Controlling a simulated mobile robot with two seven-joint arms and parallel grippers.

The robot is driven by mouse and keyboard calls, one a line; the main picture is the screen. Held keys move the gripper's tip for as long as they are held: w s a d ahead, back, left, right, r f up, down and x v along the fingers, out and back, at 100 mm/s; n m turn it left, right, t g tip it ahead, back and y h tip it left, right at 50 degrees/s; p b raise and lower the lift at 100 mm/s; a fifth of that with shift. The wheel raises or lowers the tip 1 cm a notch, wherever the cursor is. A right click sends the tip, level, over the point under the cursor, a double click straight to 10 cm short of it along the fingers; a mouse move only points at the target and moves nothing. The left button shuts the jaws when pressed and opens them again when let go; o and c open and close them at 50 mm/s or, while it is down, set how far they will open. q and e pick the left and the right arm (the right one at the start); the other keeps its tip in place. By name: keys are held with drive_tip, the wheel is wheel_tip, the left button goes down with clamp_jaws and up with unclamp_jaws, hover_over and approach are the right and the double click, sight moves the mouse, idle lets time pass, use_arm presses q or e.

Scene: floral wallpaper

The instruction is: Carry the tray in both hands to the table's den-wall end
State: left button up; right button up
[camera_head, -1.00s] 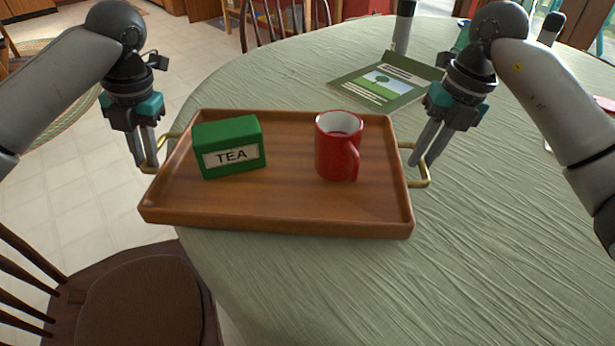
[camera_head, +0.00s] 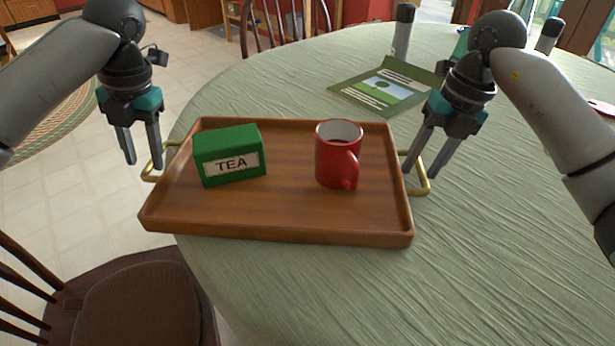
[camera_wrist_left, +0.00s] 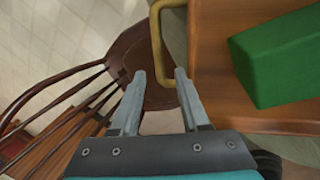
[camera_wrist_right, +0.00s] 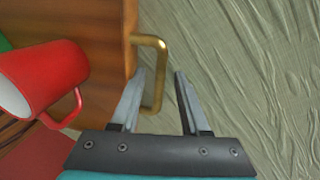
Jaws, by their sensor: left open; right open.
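The brown wooden tray (camera_head: 280,222) rests on the table's near left edge, its left end reaching past the cloth. It carries a green tea box (camera_head: 229,154) and a red mug (camera_head: 337,155) with dark liquid. My left gripper (camera_head: 144,160) is open above the left brass handle (camera_head: 150,173); in the left wrist view that handle (camera_wrist_left: 157,42) lies just beyond the fingertips. My right gripper (camera_head: 422,172) is open at the right brass handle (camera_head: 424,184); in the right wrist view the handle (camera_wrist_right: 160,72) shows beside and partly behind the left finger. Neither gripper holds anything.
A green-covered booklet (camera_head: 385,85) lies on the tablecloth (camera_head: 480,240) behind the tray. A wooden chair (camera_head: 140,300) stands at the near left. Another chair (camera_head: 290,20) is at the far side. The cloth right of the tray is clear.

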use_arm(q)
wheel_tip(320, 180, up, 10)
drive_tip(key=d, duration=0.1)
drive_tip(key=shift+d+f, duration=0.2)
drive_tip(key=shift+d, duration=0.2)
use_arm(e)
wheel_tip(320, 180, up, 12)
drive_tip(key=d, duration=0.2)
drive_tip(key=shift+d, duration=0.15)
use_arm(q)
drive_tip(key=shift+s, duration=0.1)
use_arm(e)
drive_tip(key=shift+s+f, duration=0.1)
idle(0.5)
